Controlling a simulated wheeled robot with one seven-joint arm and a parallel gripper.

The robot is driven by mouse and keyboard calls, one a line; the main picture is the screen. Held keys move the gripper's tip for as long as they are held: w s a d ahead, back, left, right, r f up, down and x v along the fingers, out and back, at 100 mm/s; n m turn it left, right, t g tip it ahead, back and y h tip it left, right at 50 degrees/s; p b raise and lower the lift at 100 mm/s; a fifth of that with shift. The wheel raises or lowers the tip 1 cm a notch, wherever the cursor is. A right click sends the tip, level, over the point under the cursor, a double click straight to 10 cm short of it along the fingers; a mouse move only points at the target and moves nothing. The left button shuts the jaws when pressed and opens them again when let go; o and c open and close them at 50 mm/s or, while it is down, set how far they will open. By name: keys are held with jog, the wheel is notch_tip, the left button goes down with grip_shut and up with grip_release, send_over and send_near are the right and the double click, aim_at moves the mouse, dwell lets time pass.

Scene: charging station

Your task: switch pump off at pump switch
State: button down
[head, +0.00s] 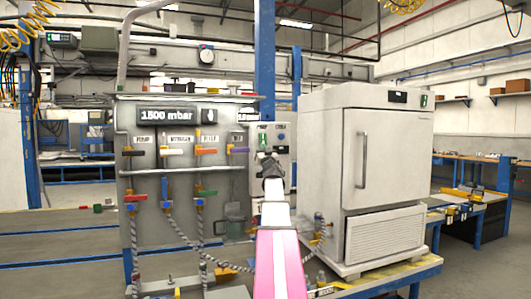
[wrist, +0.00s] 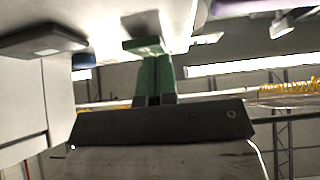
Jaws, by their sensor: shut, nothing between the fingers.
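A grey control box (head: 283,158) is mounted by the blue post, between the valve panel and the white cabinet. I cannot read which control is the pump switch; part of the box face is hidden behind my gripper. My gripper (head: 267,157) is shut and empty, in front of the lower part of the box; contact cannot be told.
The valve panel (head: 128,228) with a 1500 mbar display (head: 166,115) and several coloured valve handles stands left of my arm. Braided hoses (head: 188,232) hang below. The white cabinet (head: 395,146) stands close on the right, with a handle on its door.

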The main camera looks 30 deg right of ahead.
jog(key=shift+w, duration=0.4)
jog(key=shift+f, duration=0.1)
jog(key=shift+w+d+f, duration=0.2)
jog(key=shift+w+f, duration=0.05)
jog(key=shift+w, duration=0.45)
jog(key=shift+s+a, duration=0.1)
